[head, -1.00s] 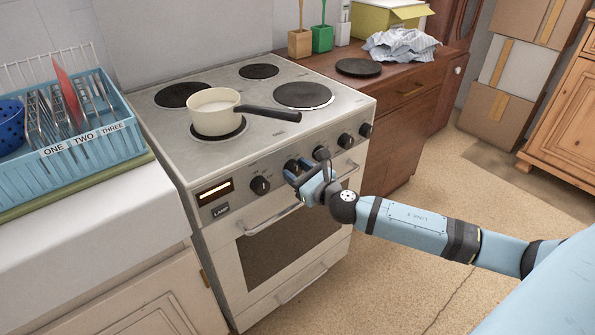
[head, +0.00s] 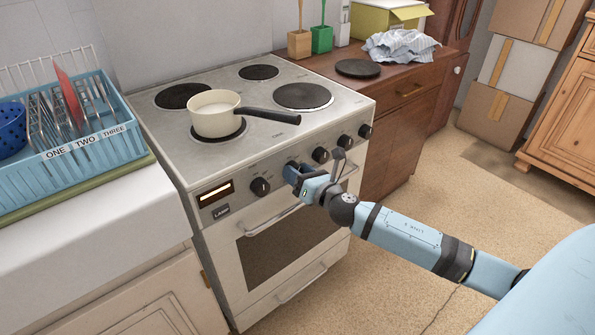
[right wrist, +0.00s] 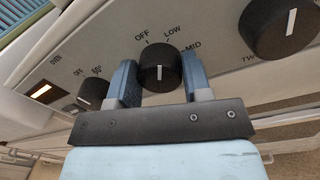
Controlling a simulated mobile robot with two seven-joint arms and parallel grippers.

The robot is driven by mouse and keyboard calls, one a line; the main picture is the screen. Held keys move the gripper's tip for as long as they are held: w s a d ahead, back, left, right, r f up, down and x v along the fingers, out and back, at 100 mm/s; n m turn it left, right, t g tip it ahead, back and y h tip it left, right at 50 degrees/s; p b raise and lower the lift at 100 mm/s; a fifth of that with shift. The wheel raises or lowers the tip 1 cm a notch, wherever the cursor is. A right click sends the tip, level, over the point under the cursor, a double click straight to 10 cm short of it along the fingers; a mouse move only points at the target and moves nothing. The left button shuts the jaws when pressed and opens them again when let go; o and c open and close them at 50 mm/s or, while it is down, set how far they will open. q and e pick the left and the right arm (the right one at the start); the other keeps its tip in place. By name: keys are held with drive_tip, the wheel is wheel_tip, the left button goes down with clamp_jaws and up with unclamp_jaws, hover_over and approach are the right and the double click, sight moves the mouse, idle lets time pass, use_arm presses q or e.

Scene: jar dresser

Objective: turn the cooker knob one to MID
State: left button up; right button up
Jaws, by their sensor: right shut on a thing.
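The cooker (head: 262,215) stands in the middle of the head view with a row of black knobs along its front panel. My right gripper (head: 291,171) is at the panel, around one knob left of the middle. In the right wrist view its two blue fingers (right wrist: 160,78) are shut on the sides of this black knob (right wrist: 160,66). The labels OFF, LOW and MID curve above the knob. Its white mark stands upright in the picture, between the OFF and LOW directions, short of MID. The knob's own name is hidden. My left gripper is out of view.
A cream pan (head: 214,118) sits on a hob plate, its dark handle pointing right. A neighbouring knob (right wrist: 278,27), labelled "TW...", is to the right, and an oven knob (right wrist: 92,93) to the left. An oven door handle (head: 270,222) runs below the panel.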

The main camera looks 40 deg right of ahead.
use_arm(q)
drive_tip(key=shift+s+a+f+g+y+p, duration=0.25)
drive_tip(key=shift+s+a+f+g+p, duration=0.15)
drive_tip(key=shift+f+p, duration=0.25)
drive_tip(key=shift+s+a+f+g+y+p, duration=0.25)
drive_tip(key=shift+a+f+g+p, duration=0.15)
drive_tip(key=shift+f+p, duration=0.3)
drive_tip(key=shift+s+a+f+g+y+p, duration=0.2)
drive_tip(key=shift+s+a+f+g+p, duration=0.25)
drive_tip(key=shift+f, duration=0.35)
use_arm(e)
drive_tip(key=shift+f+m+t+h, duration=0.1)
drive_tip(key=shift+m+t+h, duration=0.2)
drive_tip(key=shift+m, duration=5.6)
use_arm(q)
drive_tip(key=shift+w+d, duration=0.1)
use_arm(e)
drive_tip(key=o, duration=0.9)
